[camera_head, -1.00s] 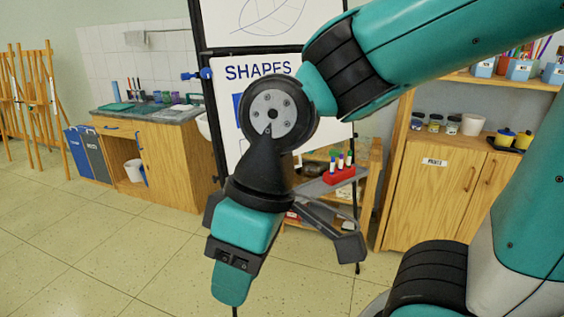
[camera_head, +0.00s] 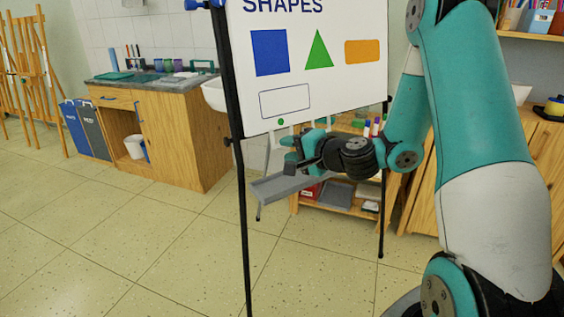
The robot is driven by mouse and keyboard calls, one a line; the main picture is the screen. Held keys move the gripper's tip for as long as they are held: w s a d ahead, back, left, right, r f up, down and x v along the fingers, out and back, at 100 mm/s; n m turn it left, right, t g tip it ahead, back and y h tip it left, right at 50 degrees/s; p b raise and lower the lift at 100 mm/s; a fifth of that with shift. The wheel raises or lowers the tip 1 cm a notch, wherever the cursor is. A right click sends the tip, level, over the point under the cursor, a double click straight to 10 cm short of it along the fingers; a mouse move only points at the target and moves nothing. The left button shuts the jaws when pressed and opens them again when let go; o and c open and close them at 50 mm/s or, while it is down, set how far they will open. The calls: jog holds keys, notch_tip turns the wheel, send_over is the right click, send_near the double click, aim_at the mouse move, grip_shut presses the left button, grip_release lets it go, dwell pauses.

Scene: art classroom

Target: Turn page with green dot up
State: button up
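The white page (camera_head: 345,83) hangs on the flip-chart easel, with "SHAPES" printed above a blue square, a green triangle and an orange rectangle. An empty outlined box is below them. The small green dot (camera_head: 280,122) is at the page's bottom edge, left of its middle.
The easel's black left post (camera_head: 236,140) stands left of my gripper. The grey easel tray (camera_head: 280,188) lies just below it. A wooden shelf unit (camera_head: 345,208) is behind. A sink cabinet (camera_head: 180,130) stands left. The floor at front left is clear.

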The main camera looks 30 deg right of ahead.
jog(key=d+f+m+t+h, duration=0.1)
jog(key=d+f+m+h, duration=0.3)
jog(key=d, duration=0.3)
jog(key=w+p, duration=0.3)
jog(key=w, duration=0.1)
jog(key=w+f+p, duration=0.1)
jog(key=w+p, duration=0.3)
jog(key=w, duration=0.1)
jog(key=w+a+f+p, duration=0.1)
jog(key=w+p, duration=0.2)
jog(key=w, duration=0.1)
jog(key=shift+w+f, duration=0.15)
jog(key=shift+w, duration=0.2)
jog(key=shift+s+d, duration=0.1)
grip_shut()
